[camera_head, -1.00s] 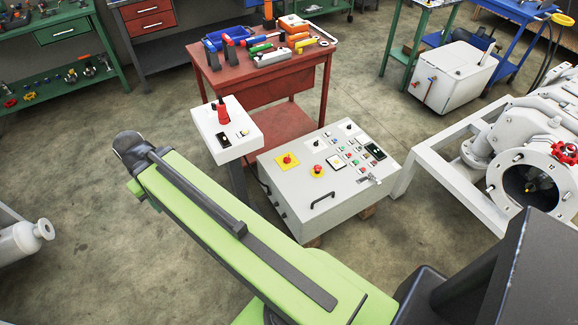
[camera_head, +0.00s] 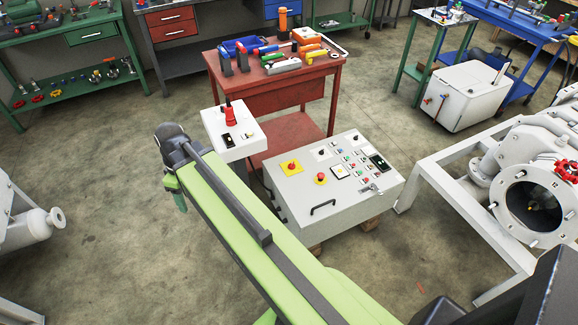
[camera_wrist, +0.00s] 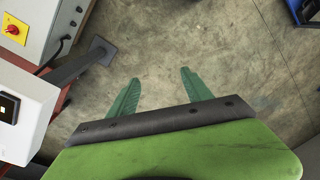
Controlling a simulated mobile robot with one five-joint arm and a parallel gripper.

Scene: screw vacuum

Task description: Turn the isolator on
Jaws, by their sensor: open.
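The isolator is probably the red knob on a yellow square plate (camera_head: 291,167) at the left of the grey control cabinet's sloping top (camera_head: 304,190). It also shows at the top left of the wrist view (camera_wrist: 14,30). A red mushroom button (camera_head: 320,179) sits to its right. My gripper (camera_wrist: 160,74) is open and empty, its two green fingers spread over bare floor. In the head view, one green finger hangs below the arm's end, left of the cabinet and apart from it.
A white box on a post (camera_head: 236,138) with a red-handled device stands between my arm and the red tool table (camera_head: 285,92). Its edge shows at the wrist view's lower left. A white-framed machine (camera_head: 520,190) stands right.

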